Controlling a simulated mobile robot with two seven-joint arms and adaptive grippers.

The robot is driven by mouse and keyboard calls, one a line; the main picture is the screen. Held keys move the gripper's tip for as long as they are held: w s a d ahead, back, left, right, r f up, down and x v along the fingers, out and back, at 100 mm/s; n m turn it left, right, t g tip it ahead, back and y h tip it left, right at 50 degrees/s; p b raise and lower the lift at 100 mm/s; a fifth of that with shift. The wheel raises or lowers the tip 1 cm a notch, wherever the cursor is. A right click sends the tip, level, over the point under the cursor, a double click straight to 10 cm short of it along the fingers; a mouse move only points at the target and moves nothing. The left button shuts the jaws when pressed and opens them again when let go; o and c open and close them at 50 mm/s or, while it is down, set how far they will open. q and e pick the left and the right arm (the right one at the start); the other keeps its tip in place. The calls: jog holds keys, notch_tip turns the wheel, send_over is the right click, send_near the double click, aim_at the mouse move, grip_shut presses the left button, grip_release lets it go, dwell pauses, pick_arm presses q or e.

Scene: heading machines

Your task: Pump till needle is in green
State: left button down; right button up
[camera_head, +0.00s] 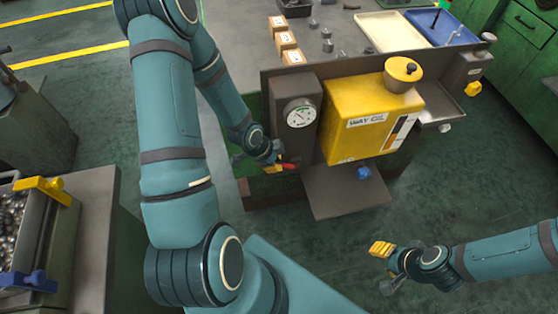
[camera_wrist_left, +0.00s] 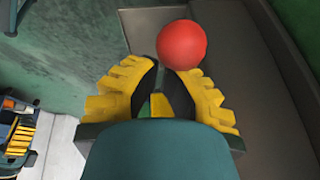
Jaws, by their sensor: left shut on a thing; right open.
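A round white gauge (camera_head: 300,113) with a dark rim sits on a grey housing; its needle is too small to read against the green. Beside it is a yellow oil tank (camera_head: 362,118) labelled "WAY OIL". A pump lever with a red ball knob (camera_wrist_left: 182,44) is low beside the housing; its red end also shows in the head view (camera_head: 290,166). My left gripper (camera_head: 275,163) is shut on the lever just below the knob; its yellow fingers hide the lever's shaft. My right gripper (camera_head: 384,262) is open and empty, at the lower right, apart from the machine.
The machine's grey top (camera_head: 235,30) carries small boxes (camera_head: 285,40), loose metal parts and trays (camera_head: 394,30). A grey plate (camera_head: 345,192) juts out under the tank. A bin of metal parts (camera_head: 12,225) stands at the left. Open green floor (camera_head: 480,180) lies to the right.

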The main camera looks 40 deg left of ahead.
pick_arm(q)
jog(key=shift+r, duration=0.15)
jog(key=v, duration=1.1)
jog(key=shift+r, duration=0.35)
jog(key=shift+s+a, duration=0.15)
dwell(0.8)
